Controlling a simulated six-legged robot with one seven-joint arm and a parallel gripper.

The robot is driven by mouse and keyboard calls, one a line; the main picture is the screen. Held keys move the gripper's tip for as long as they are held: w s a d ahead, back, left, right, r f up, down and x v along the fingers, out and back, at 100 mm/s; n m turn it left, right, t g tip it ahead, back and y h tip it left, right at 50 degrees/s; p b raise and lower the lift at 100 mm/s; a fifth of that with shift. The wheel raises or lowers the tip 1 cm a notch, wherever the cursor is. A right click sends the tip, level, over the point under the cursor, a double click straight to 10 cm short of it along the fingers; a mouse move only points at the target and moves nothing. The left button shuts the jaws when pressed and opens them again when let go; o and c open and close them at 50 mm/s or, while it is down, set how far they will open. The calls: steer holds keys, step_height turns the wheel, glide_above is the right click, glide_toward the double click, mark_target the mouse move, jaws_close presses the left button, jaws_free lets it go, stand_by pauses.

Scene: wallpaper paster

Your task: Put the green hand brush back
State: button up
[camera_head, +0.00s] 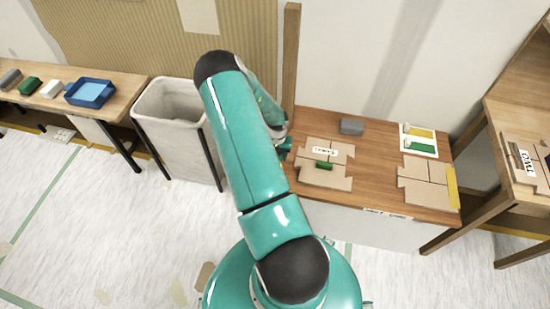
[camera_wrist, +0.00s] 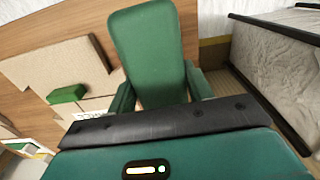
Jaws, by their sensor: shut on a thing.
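My gripper (camera_wrist: 160,92) is shut on a green, rounded, elongated thing, which I take to be the green hand brush (camera_wrist: 148,48); its far end sticks out beyond the fingers. In the head view my gripper (camera_head: 284,146) is mostly hidden behind my arm, at the left edge of the wooden table (camera_head: 375,128). I cannot make out bristles. A small green block (camera_head: 324,165) lies on a box-like cardboard piece (camera_head: 330,178) on that table; it also shows in the wrist view (camera_wrist: 67,94).
A grey block (camera_head: 351,127) and a card with yellow and green patches (camera_head: 419,139) lie on the table. An upright wooden post (camera_head: 291,55) stands behind. A pale bin (camera_head: 172,105) stands left. The left bench holds a blue tray (camera_head: 91,93) and another green block (camera_head: 30,87).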

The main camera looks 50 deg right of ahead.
steer(key=f, duration=0.1)
steer(key=w+f, duration=0.1)
steer(key=f, duration=0.1)
steer(key=shift+w+d+f, duration=0.15)
steer(key=shift+d+f, duration=0.1)
steer(key=shift+f, duration=0.35)
steer(key=shift+f, duration=0.5)
steer(key=o, duration=1)
steer(key=shift+r, duration=0.1)
steer(key=r, duration=1.4)
steer(key=shift+w+r, duration=0.2)
